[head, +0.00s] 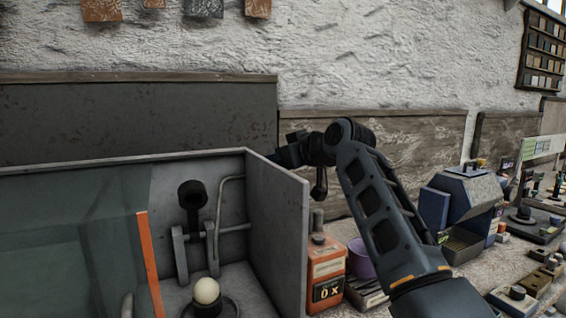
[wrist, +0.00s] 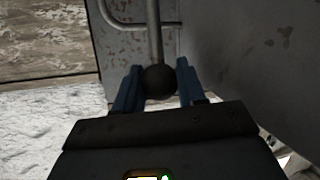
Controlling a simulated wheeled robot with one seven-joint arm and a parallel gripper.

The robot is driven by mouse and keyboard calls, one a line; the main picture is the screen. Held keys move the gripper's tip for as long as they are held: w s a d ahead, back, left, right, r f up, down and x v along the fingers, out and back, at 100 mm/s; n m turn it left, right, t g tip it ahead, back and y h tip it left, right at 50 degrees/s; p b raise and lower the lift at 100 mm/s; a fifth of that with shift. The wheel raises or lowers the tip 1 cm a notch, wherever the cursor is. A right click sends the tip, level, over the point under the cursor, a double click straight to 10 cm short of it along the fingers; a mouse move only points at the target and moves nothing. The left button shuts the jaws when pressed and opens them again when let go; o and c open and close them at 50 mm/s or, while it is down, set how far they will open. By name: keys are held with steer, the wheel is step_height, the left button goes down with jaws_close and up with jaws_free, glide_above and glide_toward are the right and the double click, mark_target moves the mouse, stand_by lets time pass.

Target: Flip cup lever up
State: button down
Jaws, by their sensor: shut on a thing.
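A dark round knob (wrist: 158,80) on a thin metal rod (wrist: 154,35) sits between the two blue fingers of my gripper (wrist: 158,88) in the wrist view. The gripper is shut on this knob. In the head view my arm reaches over to the upper right edge of a grey metal box, and my fingers are hidden there. Inside the box a black cup (head: 192,194) stands at the top of a lever arm (head: 180,255). A bent metal pipe (head: 218,200) runs beside it. A white sphere (head: 206,290) rests low in a dark round holder (head: 230,307).
The box's right side wall (head: 277,235) stands close to my arm. An orange box (head: 326,262), a purple cup (head: 360,260) and a blue machine (head: 462,205) crowd the bench to the right. A glass panel (head: 75,240) with an orange edge strip (head: 149,262) covers the left.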

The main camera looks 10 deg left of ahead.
steer(key=shift+w+a+r, duration=0.25)
steer(key=shift+w+r, duration=0.05)
steer(key=shift+r, duration=0.1)
steer(key=shift+w+a+r, duration=0.1)
steer(key=shift+r, duration=0.05)
steer(key=c, duration=1)
jaws_free()
steer(key=shift+w, duration=0.1)
steer(key=o, duration=0.3)
steer(key=shift+f, duration=0.25)
steer(key=shift+s+d, duration=0.35)
steer(key=shift+d, duration=0.1)
steer(key=b+v, duration=0.1)
steer(key=v, duration=0.5)
steer(key=shift+s+r, duration=0.15)
steer(key=shift+r, duration=0.3)
